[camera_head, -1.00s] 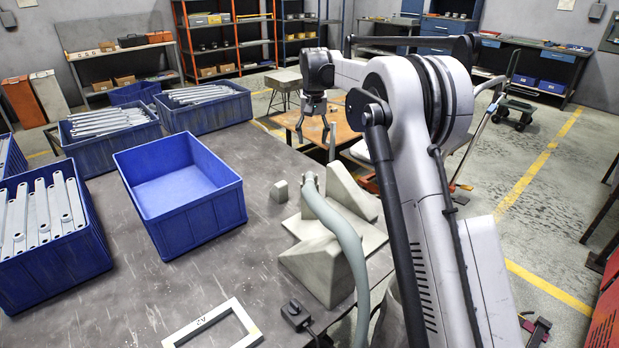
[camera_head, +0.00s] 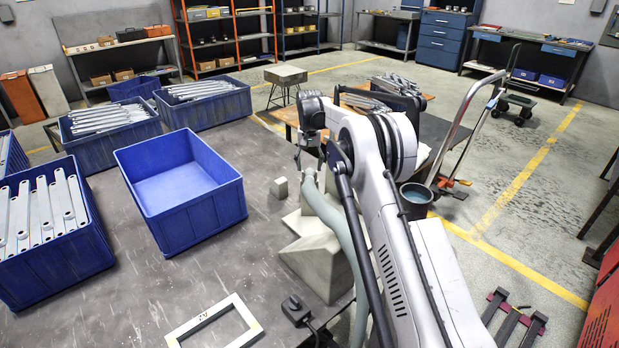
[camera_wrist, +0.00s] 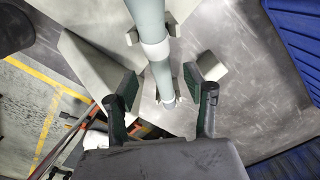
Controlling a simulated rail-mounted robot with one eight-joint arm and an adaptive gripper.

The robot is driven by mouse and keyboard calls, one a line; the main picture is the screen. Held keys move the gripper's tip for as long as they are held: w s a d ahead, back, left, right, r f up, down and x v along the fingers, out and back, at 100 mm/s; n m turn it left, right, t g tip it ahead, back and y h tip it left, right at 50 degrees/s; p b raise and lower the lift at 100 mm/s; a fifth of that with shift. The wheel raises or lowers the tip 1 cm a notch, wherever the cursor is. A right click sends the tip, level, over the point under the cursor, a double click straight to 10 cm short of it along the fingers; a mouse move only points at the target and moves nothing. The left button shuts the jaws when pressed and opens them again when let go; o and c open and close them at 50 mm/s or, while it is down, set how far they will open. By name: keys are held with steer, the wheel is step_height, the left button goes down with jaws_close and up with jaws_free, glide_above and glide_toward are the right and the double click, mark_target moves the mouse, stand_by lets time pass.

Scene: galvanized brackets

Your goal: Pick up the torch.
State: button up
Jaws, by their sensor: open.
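The torch is a pale grey-green tube (camera_head: 340,228) that runs up over a light grey angular block (camera_head: 308,262) on the table and curves down past its front edge. My gripper (camera_head: 311,158) is at the far upper end of the tube, partly hidden by my arm. In the wrist view, the tube (camera_wrist: 154,38) comes down from the top and passes between my two open fingers (camera_wrist: 160,84), which have green pads. Gaps show on both sides, so the fingers appear apart from it.
An empty blue bin (camera_head: 179,240) stands left of the torch. More blue bins hold grey metal brackets (camera_head: 40,212). A small grey block (camera_head: 279,188) sits near the tube. A white frame (camera_head: 212,323) and a black box (camera_head: 296,311) lie near the front.

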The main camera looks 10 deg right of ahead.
mark_target(309, 175)
steer(key=shift+s+f, duration=0.1)
steer(key=shift+f, duration=2.95)
jaws_close()
